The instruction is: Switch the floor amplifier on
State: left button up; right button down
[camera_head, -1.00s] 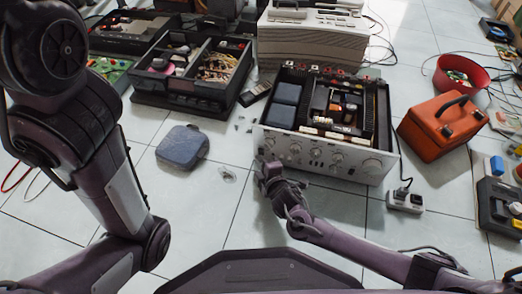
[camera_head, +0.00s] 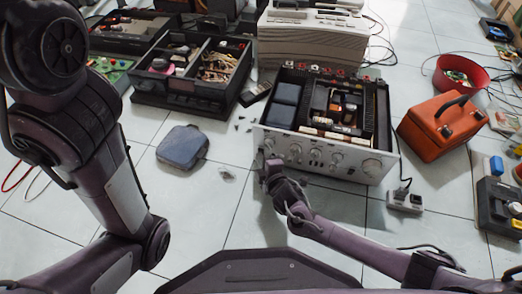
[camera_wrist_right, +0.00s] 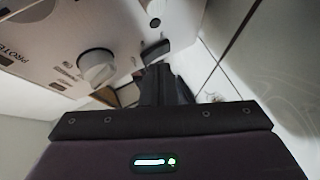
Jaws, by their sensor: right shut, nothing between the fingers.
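The floor amplifier (camera_head: 345,156) stands on the tiles with its top open, showing its inner parts. Its silver front panel carries several knobs and faces me. My right gripper (camera_head: 268,164) is shut and empty, at the left end of that panel. In the right wrist view the closed fingers (camera_wrist_right: 163,84) point at a dark rectangular switch (camera_wrist_right: 155,50) on the panel (camera_wrist_right: 60,28), with a white knob (camera_wrist_right: 97,67) beside it. Whether the fingertips touch the switch cannot be told. My left arm shows at the left, but its gripper is out of view.
An orange toolbox (camera_head: 440,130) and a white power strip (camera_head: 404,202) stand right of the amplifier. A blue-grey pouch (camera_head: 182,146) lies to the left. A beige device (camera_head: 312,42) stands behind.

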jog(key=shift+w+d, duration=0.1)
jog(key=shift+w, duration=0.15)
dwell(0.5)
jog(key=shift+s, duration=0.1)
jog(key=shift+s+a+f+p, duration=0.1)
jog(key=shift+s+a+p, duration=0.15)
jog(key=shift+s+p, duration=0.3)
